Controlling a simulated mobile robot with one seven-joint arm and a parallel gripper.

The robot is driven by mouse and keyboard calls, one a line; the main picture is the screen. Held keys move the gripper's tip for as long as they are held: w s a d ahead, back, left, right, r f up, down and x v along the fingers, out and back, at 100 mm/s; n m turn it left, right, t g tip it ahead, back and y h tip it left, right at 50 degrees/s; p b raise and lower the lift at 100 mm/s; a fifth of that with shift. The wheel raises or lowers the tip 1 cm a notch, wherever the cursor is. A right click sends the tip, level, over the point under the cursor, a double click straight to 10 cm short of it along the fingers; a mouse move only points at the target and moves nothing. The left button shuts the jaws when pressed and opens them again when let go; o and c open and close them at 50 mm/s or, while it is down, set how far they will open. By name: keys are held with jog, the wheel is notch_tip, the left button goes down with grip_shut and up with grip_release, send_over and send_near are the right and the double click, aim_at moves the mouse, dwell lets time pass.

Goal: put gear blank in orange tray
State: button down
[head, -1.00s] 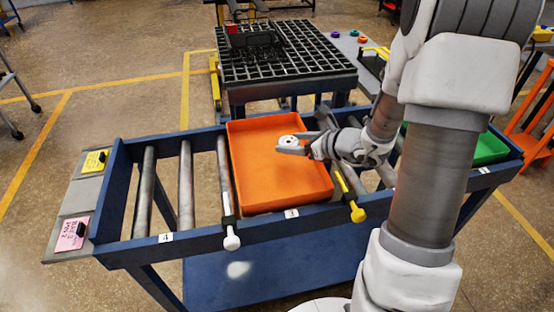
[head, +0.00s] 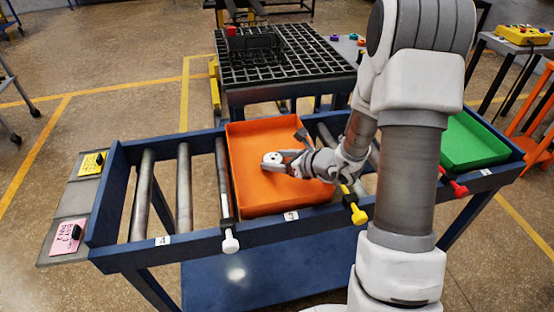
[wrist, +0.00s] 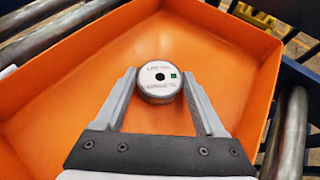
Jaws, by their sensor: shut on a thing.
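The wrist view shows the orange tray (wrist: 40,110) floor and walls around the gripper (wrist: 159,84). I cannot tell whether the disc touches the tray floor.
The orange tray stands on a blue roller frame (head: 200,258) with bare rollers (head: 184,185) to its left. A green tray (head: 470,145) stands to the right. A black gridded table (head: 280,65) is behind. A white-ended lever (head: 230,243) and a yellow-ended lever (head: 358,215) flank the tray's front.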

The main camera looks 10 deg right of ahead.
jog(key=shift+f, duration=0.15)
grip_release()
jog(key=shift+s+d+r, duration=0.15)
jog(key=shift+r, duration=0.2)
jog(key=p+v, duration=0.1)
jog(key=v, duration=1)
jog(key=shift+s+d+r+p, duration=0.1)
jog(key=shift+s+p, duration=0.15)
jog(key=shift+p, duration=0.05)
